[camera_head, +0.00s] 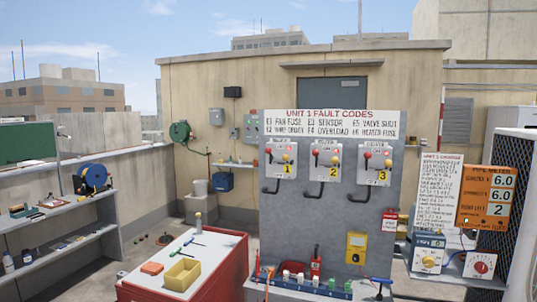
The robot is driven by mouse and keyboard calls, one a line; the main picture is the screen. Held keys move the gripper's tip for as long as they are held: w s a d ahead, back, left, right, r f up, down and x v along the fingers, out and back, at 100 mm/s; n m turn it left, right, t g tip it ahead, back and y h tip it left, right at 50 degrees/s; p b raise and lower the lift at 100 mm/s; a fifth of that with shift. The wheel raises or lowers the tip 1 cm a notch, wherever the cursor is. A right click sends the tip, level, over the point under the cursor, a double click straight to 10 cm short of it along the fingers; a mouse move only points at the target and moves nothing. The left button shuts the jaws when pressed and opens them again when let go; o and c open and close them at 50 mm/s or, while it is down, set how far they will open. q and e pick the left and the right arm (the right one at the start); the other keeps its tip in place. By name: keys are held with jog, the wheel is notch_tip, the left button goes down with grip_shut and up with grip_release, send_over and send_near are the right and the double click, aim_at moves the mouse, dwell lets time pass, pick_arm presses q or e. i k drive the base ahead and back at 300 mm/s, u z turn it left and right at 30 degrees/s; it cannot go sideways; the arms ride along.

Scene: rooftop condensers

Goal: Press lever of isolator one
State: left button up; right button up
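A grey upright panel (330,230) stands right of centre in the head view, with three white boxes in a row, numbered in yellow. The leftmost box, number 1 (281,172), carries a round red part (269,157) at its upper left and a yellow-orange part (286,158) beside it. A dark bent bar (270,188) hangs below its lower left. Box 2 (324,173) and box 3 (374,177) look alike. The small labels are too small to read, and I cannot tell which part is the lever. Neither of my grippers shows.
A ledge (300,288) with several small items juts out below the panel. A red cabinet with a white top (215,250) holds a yellow bin (183,274). A shelf unit (60,240) stands left. An orange meter board (482,196) and a dial box (480,265) are at right.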

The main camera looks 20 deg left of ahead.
aim_at(267, 150)
jog(key=u, duration=0.4)
jog(key=i, duration=0.65)
jog(key=u, duration=1.05)
jog(key=i, duration=1.65)
jog(key=z, duration=0.1)
